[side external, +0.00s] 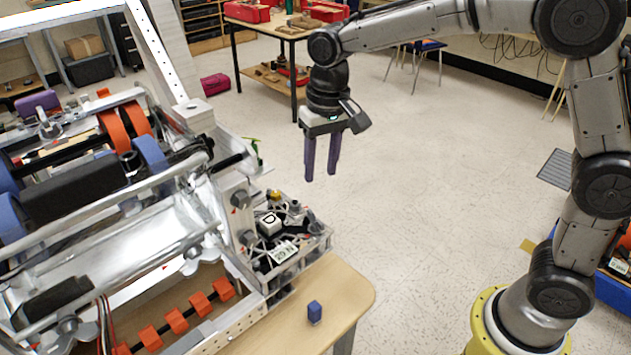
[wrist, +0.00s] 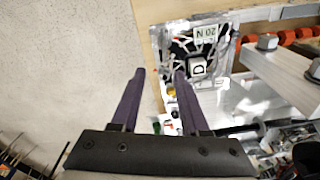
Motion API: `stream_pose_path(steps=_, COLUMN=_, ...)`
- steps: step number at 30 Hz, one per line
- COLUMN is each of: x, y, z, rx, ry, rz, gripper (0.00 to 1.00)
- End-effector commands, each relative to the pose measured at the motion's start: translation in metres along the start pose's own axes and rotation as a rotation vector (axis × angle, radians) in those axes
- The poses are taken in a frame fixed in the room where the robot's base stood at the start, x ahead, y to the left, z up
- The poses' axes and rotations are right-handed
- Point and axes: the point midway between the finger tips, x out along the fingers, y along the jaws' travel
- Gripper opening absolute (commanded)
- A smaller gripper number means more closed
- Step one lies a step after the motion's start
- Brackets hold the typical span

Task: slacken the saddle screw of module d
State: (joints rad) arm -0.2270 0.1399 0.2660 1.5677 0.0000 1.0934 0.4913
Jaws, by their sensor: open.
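Module d (side external: 269,223) shows as a white block with a black letter D, set in a metal-framed unit at the table's corner. The block also shows in the wrist view (wrist: 197,67), right of my fingers. A yellow part (side external: 275,195) and small grey parts sit around it; I cannot tell which is the saddle screw. My gripper (side external: 320,176) is open and empty, pointing down, above and to the right of the unit in the side view. In the wrist view, its fingers (wrist: 159,71) are apart, with the right one overlapping the unit's edge.
A large metal frame with rollers (side external: 80,190) stands left of the unit. A white label (side external: 283,252) lies beside the block. Open floor lies right of the table.

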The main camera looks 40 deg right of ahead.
Motion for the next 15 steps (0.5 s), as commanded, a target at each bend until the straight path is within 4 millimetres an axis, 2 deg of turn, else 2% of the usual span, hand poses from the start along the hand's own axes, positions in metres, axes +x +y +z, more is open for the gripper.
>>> stream_pose_path(steps=1, x=0.014, y=-0.006, z=0.0, rx=-0.013, ry=-0.025, rz=0.013, gripper=0.45)
stream_pose_path(steps=3, x=0.026, y=-0.009, z=0.002, rx=-0.023, ry=-0.051, rz=0.026, gripper=0.45)
stream_pose_path(steps=15, x=0.052, y=-0.012, z=0.007, rx=-0.036, ry=-0.069, rz=0.035, gripper=0.45)
